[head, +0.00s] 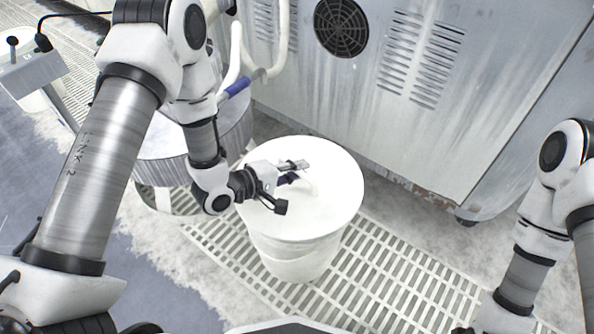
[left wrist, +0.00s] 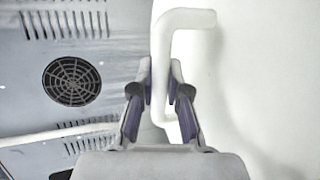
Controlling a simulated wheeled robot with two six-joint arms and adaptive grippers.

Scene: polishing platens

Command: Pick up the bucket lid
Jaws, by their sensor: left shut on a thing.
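The white round bucket lid (head: 330,200) sits on top of the white bucket (head: 292,262), which stands on the floor grating. My left gripper (head: 292,181) is over the lid, with its fingers at the lid's white handle. In the left wrist view, the bent handle (left wrist: 185,20) runs down between the two fingers of my left gripper (left wrist: 161,82), which is shut on it. The lid's smooth white top (left wrist: 265,90) fills the right of that view. The gripper hides part of the handle in the head view. My right gripper is not clearly in view.
A large grey machine cabinet (head: 385,130) with vents and a round fan grille (head: 341,27) stands behind the bucket. A round drum-like stand (head: 165,150) is to the left. Slotted floor grating (head: 400,270) lies around the bucket, with free room at its right.

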